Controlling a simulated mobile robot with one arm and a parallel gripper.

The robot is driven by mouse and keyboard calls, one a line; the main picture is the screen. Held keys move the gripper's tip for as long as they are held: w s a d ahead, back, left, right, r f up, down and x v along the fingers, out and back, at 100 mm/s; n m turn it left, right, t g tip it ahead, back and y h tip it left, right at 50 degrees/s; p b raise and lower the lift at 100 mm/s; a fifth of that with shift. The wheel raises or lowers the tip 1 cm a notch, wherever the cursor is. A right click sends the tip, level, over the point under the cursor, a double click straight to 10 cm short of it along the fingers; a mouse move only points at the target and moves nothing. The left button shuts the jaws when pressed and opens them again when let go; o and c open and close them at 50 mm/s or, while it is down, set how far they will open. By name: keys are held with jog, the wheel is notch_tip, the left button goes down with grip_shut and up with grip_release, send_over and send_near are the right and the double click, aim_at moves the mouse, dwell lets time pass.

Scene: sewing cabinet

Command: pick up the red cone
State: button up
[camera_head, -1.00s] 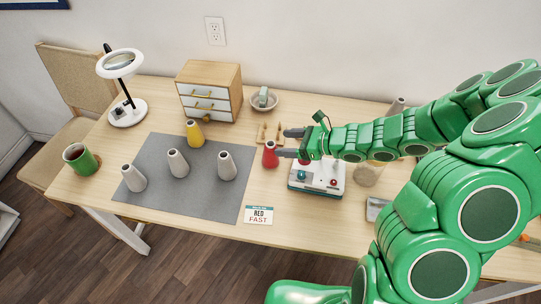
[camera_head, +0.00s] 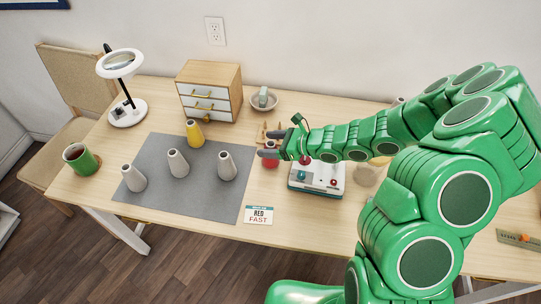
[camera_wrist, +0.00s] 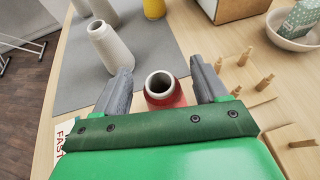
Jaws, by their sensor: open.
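The red cone (camera_wrist: 166,98) stands upright in the wrist view, between the two fingers of my open gripper (camera_wrist: 160,88). I see its round hollow top and part of its red side; its lower part is hidden by my gripper. In the head view only a small red part of the cone (camera_head: 270,163) shows below the fingers. My gripper (camera_head: 268,143) there is at the cone's top and partly covers it. No contact between fingers and cone is visible.
Several grey cones (camera_head: 227,166) and a yellow cone (camera_head: 195,134) stand on the grey mat (camera_head: 201,199). A pegged wooden rack (camera_wrist: 261,85) is close right of the gripper. A white control box (camera_head: 318,178) sits under my arm, and a RED FAST card (camera_head: 261,215) lies in front.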

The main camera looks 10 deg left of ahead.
grip_shut()
dwell(0.3)
jog(key=shift+r, duration=0.15)
